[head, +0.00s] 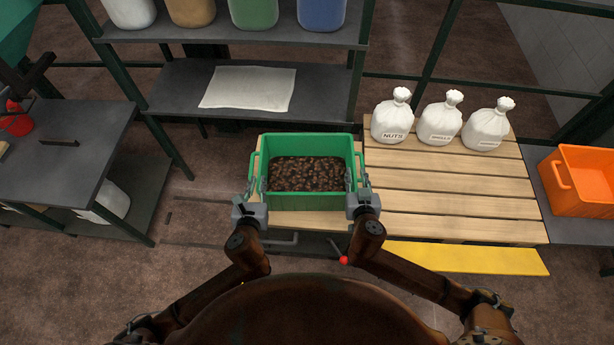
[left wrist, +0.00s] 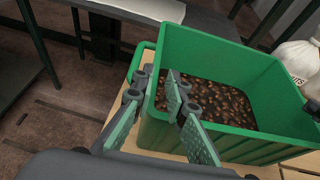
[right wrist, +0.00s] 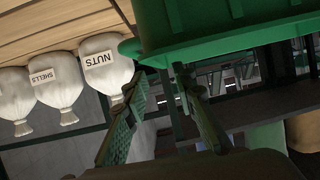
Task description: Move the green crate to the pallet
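The green crate (head: 308,200), filled with brown nut-like pieces, sits level on a wooden-topped stand (head: 325,222) left of the slatted pallet (head: 450,200). My left gripper (head: 251,203) is at its left handle; in the left wrist view the fingers (left wrist: 161,78) are apart beside the crate wall (left wrist: 200,60). My right gripper (head: 357,192) is at its right handle; in the right wrist view the fingers (right wrist: 160,76) are apart, close below the crate's green rim (right wrist: 230,40). Neither looks closed on a handle, though the contact is partly hidden.
Three white tied bags, nuts (head: 393,118), a middle one (head: 440,122) and a right one (head: 487,127), stand along the pallet's back; its front is clear. A yellow strip (head: 470,258) lies before it. An orange crate (head: 583,180) is right, shelving (head: 180,90) behind, a dark table (head: 60,150) left.

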